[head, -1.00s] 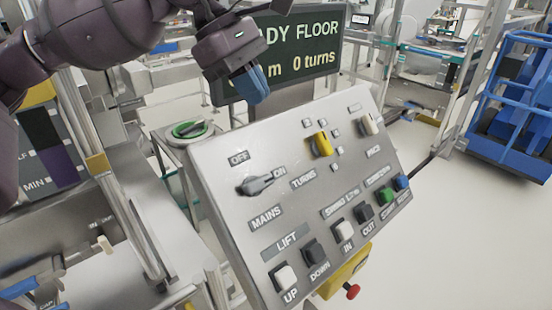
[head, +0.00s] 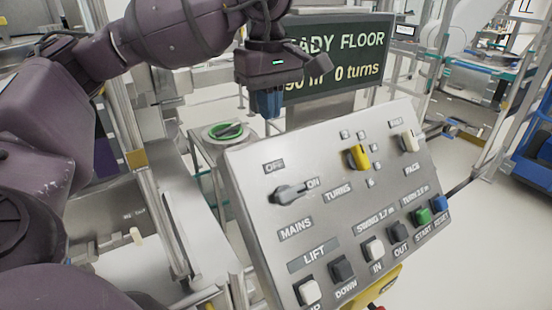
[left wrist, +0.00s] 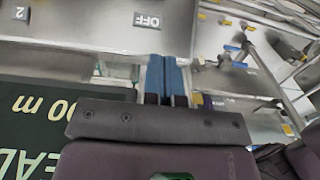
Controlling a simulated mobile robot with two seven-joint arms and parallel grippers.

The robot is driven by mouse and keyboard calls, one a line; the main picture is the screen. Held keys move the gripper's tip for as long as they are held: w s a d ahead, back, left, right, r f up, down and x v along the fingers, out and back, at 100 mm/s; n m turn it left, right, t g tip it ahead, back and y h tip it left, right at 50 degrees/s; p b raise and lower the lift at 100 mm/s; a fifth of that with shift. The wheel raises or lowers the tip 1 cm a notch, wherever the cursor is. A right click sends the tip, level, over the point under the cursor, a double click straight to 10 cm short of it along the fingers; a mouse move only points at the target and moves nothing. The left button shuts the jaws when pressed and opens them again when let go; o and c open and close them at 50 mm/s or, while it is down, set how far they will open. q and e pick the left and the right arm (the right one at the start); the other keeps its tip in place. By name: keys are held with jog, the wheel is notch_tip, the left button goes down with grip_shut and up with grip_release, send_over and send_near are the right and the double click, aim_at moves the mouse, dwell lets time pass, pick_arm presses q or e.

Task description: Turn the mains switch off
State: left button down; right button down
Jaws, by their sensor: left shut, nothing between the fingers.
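The mains switch (head: 289,193) is a grey rotary knob on the slanted control panel (head: 250,225). Its lever lies nearly level, with its right end towards the ON label (head: 313,184). The OFF label (head: 273,167) is above it and also shows in the left wrist view (left wrist: 148,19). My left gripper (head: 267,112) has blue fingers pressed together, empty, pointing down above the panel's upper left edge, apart from the switch. The fingers also show in the left wrist view (left wrist: 167,65), where the switch does not show. My right gripper is not in view.
A yellow turns switch (head: 358,157) and a white pace switch (head: 410,141) stand right of the mains switch. Several push buttons line the lower panel. A dark display (head: 345,60) stands behind. A green-ringed part (head: 226,131) sits left of the panel.

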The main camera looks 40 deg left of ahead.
pick_arm(q)
send_near(278, 193)
jog(key=a+f, duration=0.1)
jog(key=w+a+f, duration=0.1)
jog(key=shift+w+a+f, duration=0.2)
jog(key=shift+a+f, duration=0.05)
jog(key=shift+a, duration=0.05)
jog(key=f, duration=0.1)
jog(key=d, duration=0.1)
jog(key=f, duration=0.1)
jog(key=shift+s+d+f, duration=0.3)
jog(key=shift+f, duration=0.05)
jog(key=shift+s+d+f+p, duration=0.2)
jog(key=shift+d+f+p, duration=0.15)
jog(key=shift+f, duration=0.2)
